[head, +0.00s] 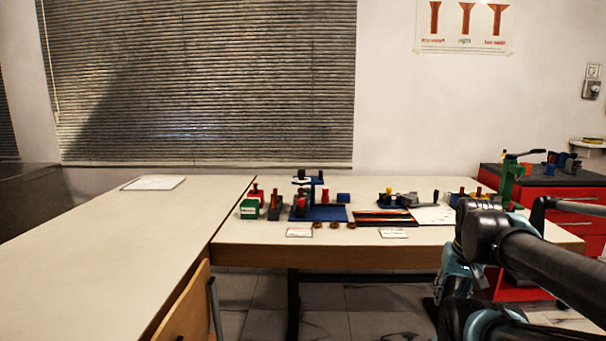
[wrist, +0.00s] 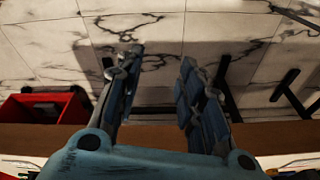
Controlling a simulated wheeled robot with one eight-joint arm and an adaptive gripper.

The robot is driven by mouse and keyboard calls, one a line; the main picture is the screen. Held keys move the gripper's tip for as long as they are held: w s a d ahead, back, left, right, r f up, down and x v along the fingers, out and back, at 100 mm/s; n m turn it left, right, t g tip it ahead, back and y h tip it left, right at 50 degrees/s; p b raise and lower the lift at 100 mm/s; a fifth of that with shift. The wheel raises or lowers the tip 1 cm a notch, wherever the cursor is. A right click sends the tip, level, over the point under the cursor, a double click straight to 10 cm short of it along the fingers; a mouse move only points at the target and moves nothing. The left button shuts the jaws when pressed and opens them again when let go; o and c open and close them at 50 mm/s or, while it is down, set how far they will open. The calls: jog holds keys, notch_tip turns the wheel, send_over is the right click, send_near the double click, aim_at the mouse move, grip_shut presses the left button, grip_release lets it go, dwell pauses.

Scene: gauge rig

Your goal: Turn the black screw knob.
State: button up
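In the head view a rig with a blue base (head: 328,213) stands on the far table, with a dark upright and small red, blue and black parts. Several small dark parts show on this table, and I cannot tell which is the black screw knob. In the wrist view my gripper (wrist: 160,62) is open, its two fingers apart with nothing between them and the floor behind. In the head view my light-blue gripper is low at the right, in front of the table and partly hidden by my arm, well away from the rig. The wrist view shows no knob.
The far table (head: 250,230) also holds a green box (head: 249,209), a dark tray of coloured sticks (head: 383,217) and a dark gauge-like tool (head: 407,199). A red cabinet (head: 570,208) with a green press (head: 508,180) stands at right. The left table (head: 110,240) is mostly clear.

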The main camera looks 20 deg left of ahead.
jog(key=w+a+r+m+t+y, duration=0.1)
jog(key=w+a+r+m+y, duration=0.3)
jog(key=w+a, duration=0.55)
jog(key=m+t+y, duration=0.6)
jog(key=m+y, duration=0.5)
jog(key=m, duration=0.9)
send_near(304, 171)
jog(key=x, duration=1.1)
jog(key=shift+w+a+f, duration=0.1)
jog(key=shift+w+a, duration=0.05)
jog(key=shift+a, duration=0.05)
jog(key=c, duration=0.8)
